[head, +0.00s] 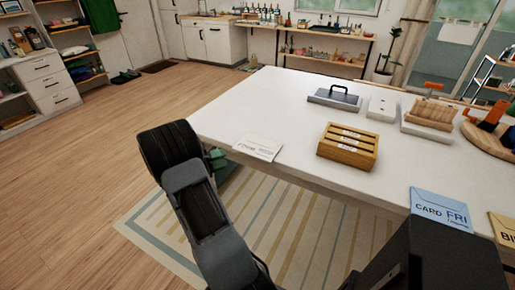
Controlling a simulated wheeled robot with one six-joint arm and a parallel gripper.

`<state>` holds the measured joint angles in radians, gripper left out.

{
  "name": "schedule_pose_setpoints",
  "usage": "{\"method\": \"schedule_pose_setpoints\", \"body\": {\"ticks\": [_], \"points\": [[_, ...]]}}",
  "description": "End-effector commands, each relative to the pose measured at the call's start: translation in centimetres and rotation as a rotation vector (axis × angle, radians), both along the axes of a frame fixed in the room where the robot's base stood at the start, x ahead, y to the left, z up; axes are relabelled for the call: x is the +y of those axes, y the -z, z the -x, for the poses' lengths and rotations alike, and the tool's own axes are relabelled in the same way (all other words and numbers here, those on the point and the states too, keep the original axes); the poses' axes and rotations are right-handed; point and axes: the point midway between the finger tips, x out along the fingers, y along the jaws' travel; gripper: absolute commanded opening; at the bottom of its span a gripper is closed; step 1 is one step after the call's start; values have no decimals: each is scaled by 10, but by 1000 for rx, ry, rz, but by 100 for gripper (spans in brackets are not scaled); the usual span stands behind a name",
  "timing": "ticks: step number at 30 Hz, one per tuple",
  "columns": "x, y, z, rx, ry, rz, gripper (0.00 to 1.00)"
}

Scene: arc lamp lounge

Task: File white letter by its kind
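The white letter (259,147) lies flat near the front left edge of the white table, with dark print too small to read surely. A wooden sorter (347,146) stands to its right, with several slots and small white labels that I cannot read. A blue envelope (441,208) printed "CARD FRI" lies at the front right edge. A tan envelope (503,228) beginning "BI" is cut off by the right picture edge. My dark arm crosses the lower left, beside the table's front edge.
On the table (252,104) behind the sorter are a grey plate with a black handle (334,98), a white box (382,106) and a wooden slatted piece (432,114). A round wooden board (490,140) with orange-handled items stands right. The table's left part is clear.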

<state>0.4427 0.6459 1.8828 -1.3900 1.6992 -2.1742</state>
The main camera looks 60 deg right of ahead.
Motion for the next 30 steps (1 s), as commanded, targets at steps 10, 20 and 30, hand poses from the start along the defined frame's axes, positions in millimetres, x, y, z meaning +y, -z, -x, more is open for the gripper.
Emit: {"method": "schedule_pose_setpoints", "body": {"ticks": [10,20,30], "points": [[-20,1,16,-2,2,-1,39],[-52,2,40,-2,2,0,39],[-57,2,44,-3,0,0,39]]}}
